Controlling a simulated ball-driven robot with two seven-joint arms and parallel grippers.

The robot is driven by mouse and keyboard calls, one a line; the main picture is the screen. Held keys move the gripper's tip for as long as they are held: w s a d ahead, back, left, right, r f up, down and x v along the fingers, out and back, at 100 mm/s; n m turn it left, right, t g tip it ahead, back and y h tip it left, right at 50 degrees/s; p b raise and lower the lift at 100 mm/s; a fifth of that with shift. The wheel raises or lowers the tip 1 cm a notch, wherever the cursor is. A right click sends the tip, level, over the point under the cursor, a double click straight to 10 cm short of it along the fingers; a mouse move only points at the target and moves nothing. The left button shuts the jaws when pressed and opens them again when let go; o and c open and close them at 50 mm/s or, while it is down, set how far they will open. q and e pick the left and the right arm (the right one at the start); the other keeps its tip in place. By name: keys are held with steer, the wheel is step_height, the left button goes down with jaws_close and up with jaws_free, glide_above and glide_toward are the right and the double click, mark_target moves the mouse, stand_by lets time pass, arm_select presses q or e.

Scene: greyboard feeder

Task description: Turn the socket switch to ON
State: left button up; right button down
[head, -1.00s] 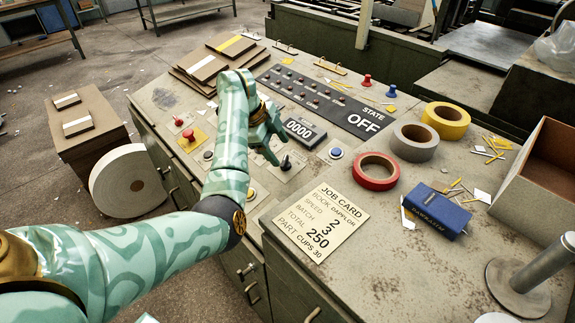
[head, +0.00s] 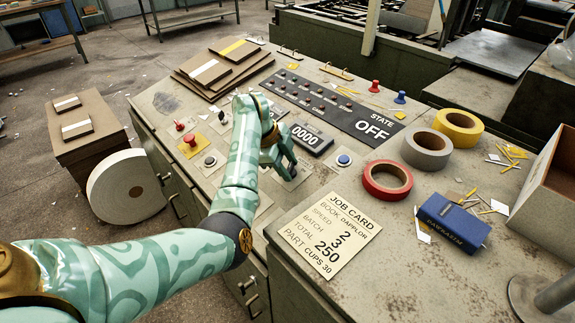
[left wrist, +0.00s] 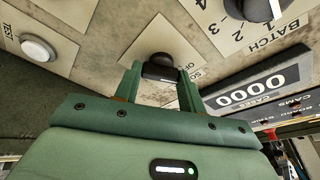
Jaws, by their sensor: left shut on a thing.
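The socket switch (left wrist: 160,66) is a black knob on a cream plate whose partly hidden label shows "SO" and "OFF" in the left wrist view. My left gripper (left wrist: 160,78) is shut on this knob, one finger on each side. In the head view my left gripper (head: 281,158) is down at the panel and hides the knob. The state display (head: 375,128) reads "OFF". My right gripper is not in view.
The 0000 counter (head: 311,137) stands just beside the gripper. The BATCH knob (left wrist: 262,8) and a white TEST button (left wrist: 38,48) are close by. A blue button (head: 344,160), a red tape roll (head: 369,188) and the job card (head: 318,240) lie to the right.

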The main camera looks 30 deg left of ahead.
arm_select(q)
steer(key=shift+m, duration=0.4)
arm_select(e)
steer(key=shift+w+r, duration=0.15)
arm_select(q)
steer(key=shift+r+m+g+p, duration=0.1)
steer(key=shift+m+g+p, duration=0.2)
steer(key=shift+m+p, duration=0.2)
steer(key=m, duration=0.2)
steer(key=shift+m+g+p, duration=0.3)
steer(key=shift+p, duration=0.05)
steer(key=m, duration=0.3)
steer(key=shift+m+g+p, duration=0.3)
steer(key=shift+g+p, duration=0.1)
steer(key=shift+w+d+m+g+y, duration=0.1)
steer(key=shift+m+g+y, duration=0.35)
steer(key=shift+m, duration=1.45)
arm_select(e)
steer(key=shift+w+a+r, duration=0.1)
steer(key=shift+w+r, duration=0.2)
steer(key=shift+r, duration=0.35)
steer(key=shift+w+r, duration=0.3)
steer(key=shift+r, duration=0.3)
